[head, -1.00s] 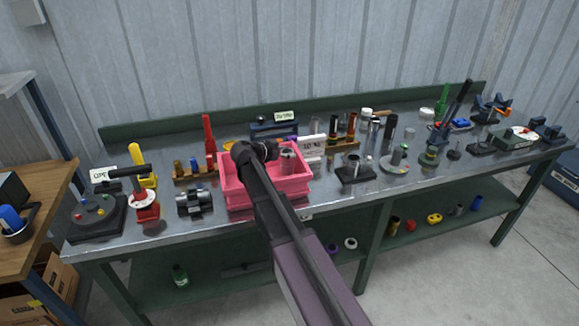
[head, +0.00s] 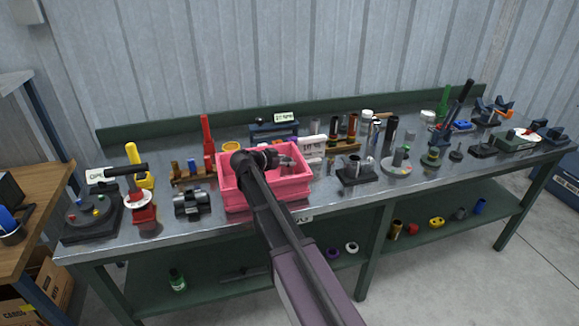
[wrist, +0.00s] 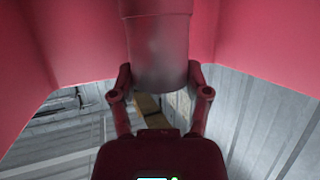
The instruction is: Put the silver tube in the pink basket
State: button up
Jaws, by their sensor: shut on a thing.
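The pink basket (head: 268,195) stands on the bench near the middle in the head view. Its pink walls (wrist: 40,60) fill the left, top and right of the wrist view. My gripper (head: 277,160) is at the basket's opening, partly hidden by my own arm. In the wrist view its two fingers (wrist: 160,80) are shut on the silver tube (wrist: 157,45). The tube's far end runs out of that picture at the top. In the head view the tube is small and grey beside my gripper, within the basket's outline. I cannot tell whether it touches the basket floor.
A black stand (head: 357,172) and a white labelled box (head: 312,147) are right of the basket. A dark clamp-like part (head: 192,203) and a red-based tool (head: 141,208) are on its left.

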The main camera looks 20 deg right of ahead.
jog(key=shift+f, duration=0.4)
jog(key=o, duration=1.3)
jog(key=shift+c, duration=0.2)
jog(key=shift+r, duration=0.2)
jog(key=shift+a+r, duration=0.1)
jog(key=p+v, duration=0.3)
jog(key=v, duration=0.4)
jog(key=shift+a, duration=0.15)
